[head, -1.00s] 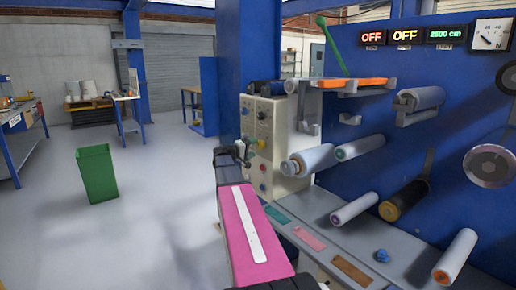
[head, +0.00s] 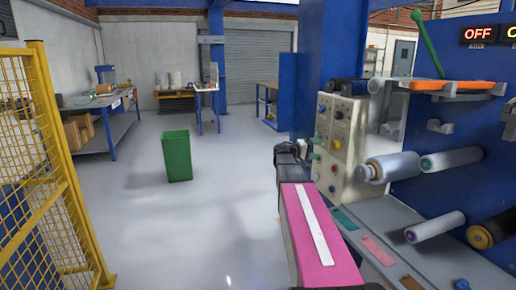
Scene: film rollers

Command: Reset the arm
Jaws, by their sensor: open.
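My arm (head: 318,235), with a pink top and a white strip, reaches forward from the bottom of the head view. My gripper (head: 291,150), small and dark, is at its far end, open. Nothing shows held in it. It is just left of the cream control panel (head: 338,140) with coloured knobs. I cannot tell how wide the gap to the panel is.
The blue film machine with rollers (head: 390,167) and a grey ledge (head: 425,250) stands close on the right. A green bin (head: 176,155) stands on open floor to the left. A yellow mesh fence (head: 40,150) is at the left edge. Workbenches stand farther back.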

